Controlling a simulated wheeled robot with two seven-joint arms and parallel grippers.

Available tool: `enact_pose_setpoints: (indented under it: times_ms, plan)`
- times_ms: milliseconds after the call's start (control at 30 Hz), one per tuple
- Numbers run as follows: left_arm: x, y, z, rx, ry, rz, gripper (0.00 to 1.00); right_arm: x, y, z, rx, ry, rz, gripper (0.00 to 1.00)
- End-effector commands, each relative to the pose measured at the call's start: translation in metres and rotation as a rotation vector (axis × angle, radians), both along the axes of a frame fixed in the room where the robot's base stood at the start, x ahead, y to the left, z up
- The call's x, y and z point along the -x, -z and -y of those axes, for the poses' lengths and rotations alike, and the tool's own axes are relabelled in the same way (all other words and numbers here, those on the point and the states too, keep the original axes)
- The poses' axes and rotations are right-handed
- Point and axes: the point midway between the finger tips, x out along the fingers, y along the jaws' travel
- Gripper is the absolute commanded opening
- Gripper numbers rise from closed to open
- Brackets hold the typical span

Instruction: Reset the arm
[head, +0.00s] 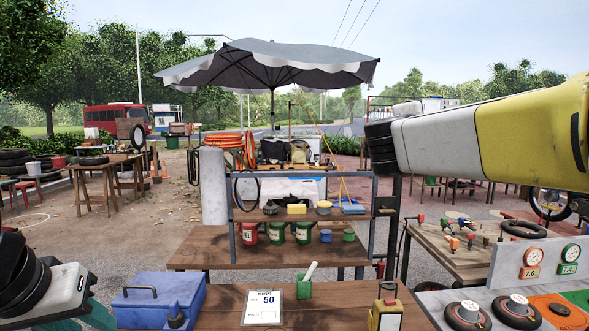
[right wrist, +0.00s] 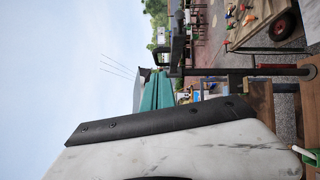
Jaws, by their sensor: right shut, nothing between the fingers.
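My right arm (head: 480,130), yellow and white with a black ribbed joint, is raised and reaches in from the right edge of the head view. Its gripper does not show there. In the right wrist view, which is turned on its side, the teal fingers of my right gripper (right wrist: 157,92) are together with nothing between them. They are in the air. My left arm (head: 50,290) is low at the bottom left corner of the head view. Teal parts of my left gripper (head: 92,316) show there, cut off by the frame edge, so its opening is unclear.
The near wooden bench holds a blue toolbox (head: 160,298), a receipt card (head: 262,307), a green cup (head: 304,289) and a yellow device (head: 386,313). A metal rack (head: 300,218) stands behind. A grey panel with gauges (head: 520,275) is at right, below my raised arm.

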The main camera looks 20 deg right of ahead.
Motion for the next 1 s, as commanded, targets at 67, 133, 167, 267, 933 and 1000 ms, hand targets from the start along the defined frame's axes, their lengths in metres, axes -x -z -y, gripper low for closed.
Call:
enact_pose_setpoints:
  times_ms: [67, 133, 167, 267, 933, 1000]
  plan:
    - [0.0, 0.0, 0.0, 0.0, 0.0, 0.0, 0.36, 0.0, 0.0, 0.0, -0.001, 0.0, 0.0, 0.0]
    - [0.0, 0.0, 0.0, 0.0, 0.0, 0.0, 0.36, 0.0, 0.004, -0.001, -0.018, -0.001, 0.001, 0.0]
    - [0.0, 0.0, 0.0, 0.0, 0.0, 0.0, 0.36, 0.0, 0.007, -0.002, -0.034, -0.001, 0.003, 0.0]
    - [0.0, 0.0, 0.0, 0.0, 0.0, 0.0, 0.36, 0.001, 0.029, -0.009, -0.144, -0.004, 0.011, 0.0]
    - [0.0, 0.0, 0.0, 0.0, 0.0, 0.0, 0.36, 0.041, 0.249, -0.265, -1.584, 0.071, -0.042, 0.0]
    - [0.0, 0.0, 0.0, 0.0, 0.0, 0.0, 0.36, 0.047, 0.255, -0.291, -1.691, 0.088, -0.055, 0.0]
